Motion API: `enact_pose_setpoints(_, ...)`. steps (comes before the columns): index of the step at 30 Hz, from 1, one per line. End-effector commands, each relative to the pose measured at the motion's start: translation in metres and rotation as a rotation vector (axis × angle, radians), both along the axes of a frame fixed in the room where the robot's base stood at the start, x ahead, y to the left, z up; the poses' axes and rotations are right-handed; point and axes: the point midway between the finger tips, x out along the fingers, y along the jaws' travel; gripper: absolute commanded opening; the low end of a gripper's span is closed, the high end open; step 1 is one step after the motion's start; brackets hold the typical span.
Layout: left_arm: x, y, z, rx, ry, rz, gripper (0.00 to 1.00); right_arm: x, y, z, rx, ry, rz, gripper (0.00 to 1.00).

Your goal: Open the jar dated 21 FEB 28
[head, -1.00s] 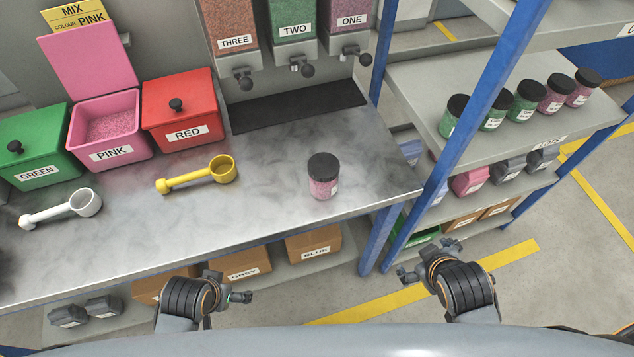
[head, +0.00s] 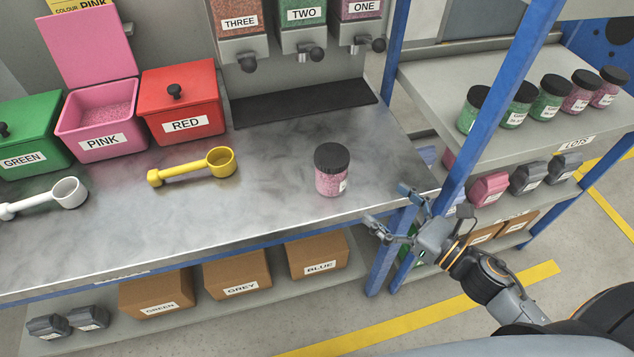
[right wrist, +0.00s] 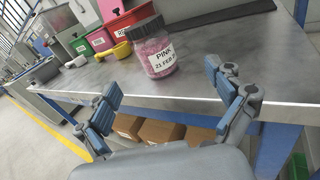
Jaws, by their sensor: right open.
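A jar of pink grains with a black lid (head: 332,170) stands upright on the metal bench (head: 270,200), near its front right. My left gripper is not in view.
A yellow scoop (head: 195,167) and a white scoop (head: 45,198) lie left of the jar. Green, pink and red bins (head: 183,108) and dispensers (head: 300,30) stand behind. Several lidded jars (head: 550,97) stand on the right shelf, behind a blue post (head: 480,120). Bench around the jar is clear.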

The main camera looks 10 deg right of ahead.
Motion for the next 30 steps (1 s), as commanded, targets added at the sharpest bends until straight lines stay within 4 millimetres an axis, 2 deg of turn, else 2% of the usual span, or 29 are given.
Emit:
enact_pose_setpoints(1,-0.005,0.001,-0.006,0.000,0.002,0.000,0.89,-0.002,0.002,-0.003,-0.035,-0.021,0.025,0.93)
enact_pose_setpoints(5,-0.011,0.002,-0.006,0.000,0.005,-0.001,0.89,0.000,0.008,-0.001,-0.074,-0.054,0.054,0.93)
enact_pose_setpoints(18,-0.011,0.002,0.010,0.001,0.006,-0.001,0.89,0.057,0.045,0.000,-0.069,-0.052,0.051,0.93)
enact_pose_setpoints(26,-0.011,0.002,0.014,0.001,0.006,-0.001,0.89,0.070,0.053,-0.001,-0.070,-0.050,0.051,0.93)
enact_pose_setpoints(30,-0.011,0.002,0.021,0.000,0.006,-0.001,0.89,0.084,0.062,0.001,-0.070,-0.051,0.051,0.93)
